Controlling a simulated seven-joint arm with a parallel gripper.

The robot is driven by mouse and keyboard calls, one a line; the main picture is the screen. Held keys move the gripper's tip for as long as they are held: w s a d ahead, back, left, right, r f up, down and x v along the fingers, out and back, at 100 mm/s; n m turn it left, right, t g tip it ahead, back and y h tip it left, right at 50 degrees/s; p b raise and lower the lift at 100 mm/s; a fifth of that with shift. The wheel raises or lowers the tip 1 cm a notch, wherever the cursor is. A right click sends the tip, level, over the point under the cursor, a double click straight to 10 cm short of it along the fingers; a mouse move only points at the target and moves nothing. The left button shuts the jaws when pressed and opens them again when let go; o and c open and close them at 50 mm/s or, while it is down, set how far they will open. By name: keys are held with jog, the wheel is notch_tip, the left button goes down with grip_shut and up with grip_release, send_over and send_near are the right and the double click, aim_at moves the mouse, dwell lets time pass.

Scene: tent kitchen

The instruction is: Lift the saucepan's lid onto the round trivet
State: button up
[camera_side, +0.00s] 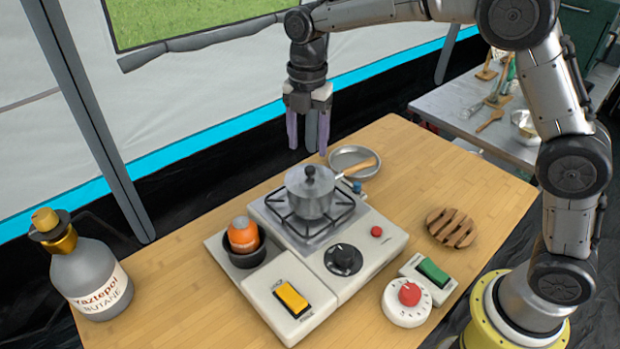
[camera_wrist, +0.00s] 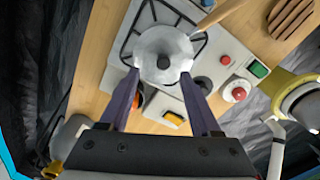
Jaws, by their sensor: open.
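The grey saucepan (camera_side: 311,200) stands on the stove's burner grate, its wooden handle pointing right. Its lid (camera_side: 309,179), with a dark round knob, sits on top of the pan; the lid also shows in the wrist view (camera_wrist: 163,50). The round slatted wooden trivet (camera_side: 452,228) lies on the table right of the stove, and it shows at the upper right of the wrist view (camera_wrist: 291,17). My gripper (camera_side: 308,146) is open and empty, above the lid in the side view. In the wrist view its purple fingers (camera_wrist: 158,92) stand apart, with the lid's knob between and beyond them.
The stove (camera_side: 369,244) has a black dial and red button. A frying pan (camera_side: 345,157) lies behind. A red-knobbed timer (camera_side: 407,303) and butane bottle (camera_side: 92,282) stand nearby.

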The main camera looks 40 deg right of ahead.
aim_at(310, 168)
jog(key=shift+s+f, duration=0.15)
jog(key=shift+f, duration=1.2)
jog(key=shift+s+f, duration=0.15)
jog(key=shift+f, duration=1.2)
grip_shut()
